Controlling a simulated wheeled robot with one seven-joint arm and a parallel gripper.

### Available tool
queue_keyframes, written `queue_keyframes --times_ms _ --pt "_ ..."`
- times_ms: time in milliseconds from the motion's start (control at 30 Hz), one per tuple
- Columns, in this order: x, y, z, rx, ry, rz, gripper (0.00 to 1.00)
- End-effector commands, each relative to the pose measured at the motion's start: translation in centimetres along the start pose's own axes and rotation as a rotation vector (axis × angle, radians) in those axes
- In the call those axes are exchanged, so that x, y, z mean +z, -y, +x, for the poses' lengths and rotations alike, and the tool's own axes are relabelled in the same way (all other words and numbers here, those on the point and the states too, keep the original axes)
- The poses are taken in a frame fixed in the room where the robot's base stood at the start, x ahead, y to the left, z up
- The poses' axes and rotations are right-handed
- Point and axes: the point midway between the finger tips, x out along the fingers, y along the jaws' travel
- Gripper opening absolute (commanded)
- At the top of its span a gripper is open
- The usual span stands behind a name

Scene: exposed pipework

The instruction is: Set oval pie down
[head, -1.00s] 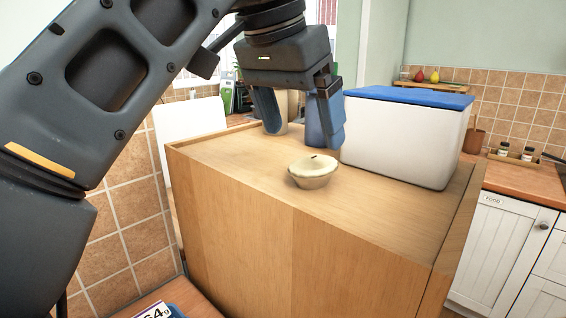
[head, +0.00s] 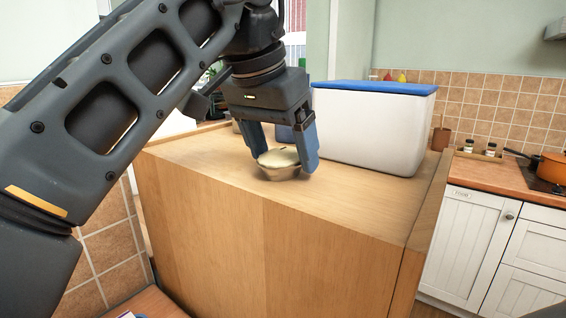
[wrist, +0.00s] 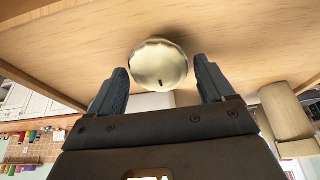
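The oval pie (head: 278,158) has a pale crust with a small dark mark and sits in a shallow dish. It rests on the wooden cabinet top (head: 210,172). My gripper (head: 287,164) is low over the pie, with one blue-grey finger on either side in the head view. In the wrist view the pie (wrist: 158,65) lies between and just beyond the fingertips (wrist: 160,68). The fingers are spread wide, with a gap visible beside the pie.
A white box (head: 370,130) with a blue lid stands close to the right of my gripper. The cabinet top is clear in front of the pie. A counter with an orange pot (head: 551,167) is farther right.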

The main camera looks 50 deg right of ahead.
Motion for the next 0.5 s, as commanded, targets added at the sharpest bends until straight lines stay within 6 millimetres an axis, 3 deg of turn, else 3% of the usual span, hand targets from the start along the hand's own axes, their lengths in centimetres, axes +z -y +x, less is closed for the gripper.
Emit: queue_keyframes --times_ms 67,500 --pt "0.01 0.00 -0.01 0.000 0.000 0.000 0.74" --pt "0.01 0.00 -0.01 0.000 0.000 0.000 0.32"
